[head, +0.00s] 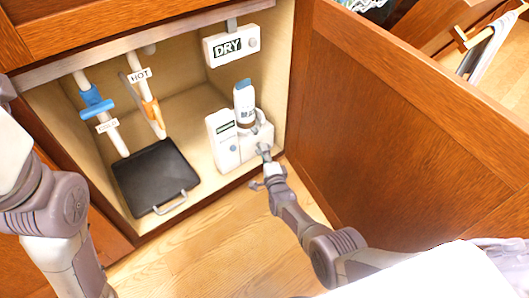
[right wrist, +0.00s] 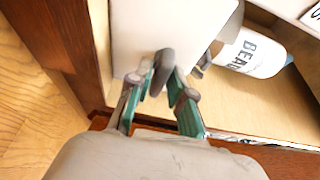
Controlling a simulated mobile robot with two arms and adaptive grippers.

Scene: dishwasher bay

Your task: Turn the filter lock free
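The filter lock is a small grey lever (right wrist: 163,68) on the face of a white housing (right wrist: 133,32) in the right wrist view. In the head view the white housing (head: 264,135) stands at the cabinet's right front. My right gripper (head: 263,153) is at its front; the lever is hard to make out there. In the right wrist view my right gripper (right wrist: 163,80) has its two fingers closed in on either side of the lever, apparently touching it. The lever's lower part is hidden between the fingers. My left gripper is out of view; only its arm shows at the left.
A white box (head: 222,140) and a blue-and-white bottle (head: 244,102) stand close to the housing. A black tray (head: 155,175), a blue valve (head: 95,102), an orange valve (head: 153,112) and a DRY sign (head: 228,46) are inside. The wooden door (head: 400,130) bounds the right side.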

